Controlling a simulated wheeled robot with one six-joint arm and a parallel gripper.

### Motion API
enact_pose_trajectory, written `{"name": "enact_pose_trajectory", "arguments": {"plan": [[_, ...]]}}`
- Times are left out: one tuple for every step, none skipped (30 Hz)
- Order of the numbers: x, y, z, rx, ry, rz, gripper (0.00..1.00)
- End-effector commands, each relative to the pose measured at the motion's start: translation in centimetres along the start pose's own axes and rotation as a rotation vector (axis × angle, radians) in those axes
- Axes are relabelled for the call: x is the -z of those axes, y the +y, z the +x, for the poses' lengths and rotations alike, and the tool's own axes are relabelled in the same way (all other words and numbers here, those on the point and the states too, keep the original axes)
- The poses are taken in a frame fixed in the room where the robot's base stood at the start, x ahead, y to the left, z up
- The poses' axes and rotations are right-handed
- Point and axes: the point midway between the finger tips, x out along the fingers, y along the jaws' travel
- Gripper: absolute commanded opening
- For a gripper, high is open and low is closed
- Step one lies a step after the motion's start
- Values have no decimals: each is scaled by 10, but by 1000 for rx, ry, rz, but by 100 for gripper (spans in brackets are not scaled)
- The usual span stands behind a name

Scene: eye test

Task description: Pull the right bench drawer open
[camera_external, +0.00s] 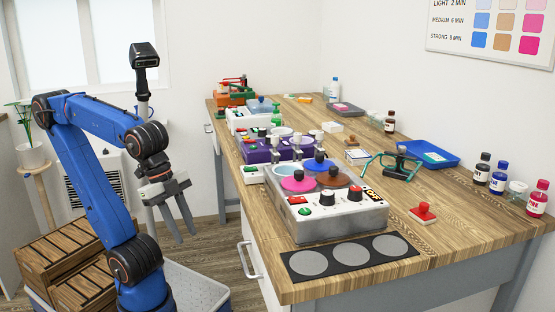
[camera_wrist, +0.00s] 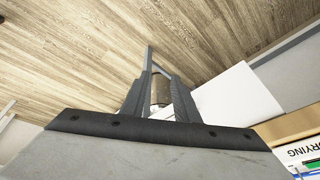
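The white near drawer front (camera_external: 262,288) is under the near end of the wooden bench, with a curved metal handle (camera_external: 247,261). From this angle I cannot tell whether it is fully closed. A farther handle (camera_external: 208,128) shows on the bench's left side. My gripper (camera_external: 182,238) hangs to the left of the bench, fingers pointing down, apart from the near handle. Its two fingers are spread. In the wrist view my gripper (camera_wrist: 159,82) points at the floor, with a tan, rounded thing (camera_wrist: 158,92) visible between the fingers; I cannot tell what it is.
Wooden crates (camera_external: 50,250) stand left. Some floor (camera_external: 215,245) is free beside the bench.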

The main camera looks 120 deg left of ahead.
Motion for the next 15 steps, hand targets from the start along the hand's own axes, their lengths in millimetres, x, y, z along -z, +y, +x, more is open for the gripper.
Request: {"name": "enact_pose_trajectory", "arguments": {"plan": [[19, -3, -10, 3, -19, 50, 28], [28, -5, -16, 4, -32, 82, 28], [40, -8, -23, 7, -46, 124, 28], [49, -9, -28, 8, -58, 154, 28], [58, -11, -33, 8, -71, 184, 28], [71, -13, -40, 9, -86, 225, 28], [80, -15, -45, 11, -98, 255, 28], [89, -16, -49, 11, -111, 286, 28], [102, -18, -55, 11, -126, 325, 28], [111, -20, -60, 11, -137, 356, 28], [120, -21, -64, 10, -150, 385, 28], [131, -22, -69, 10, -165, 423, 28], [140, -24, -72, 10, -176, 450, 28], [148, -25, -76, 9, -187, 474, 28], [157, -26, -80, 7, -199, 505, 28]]}}
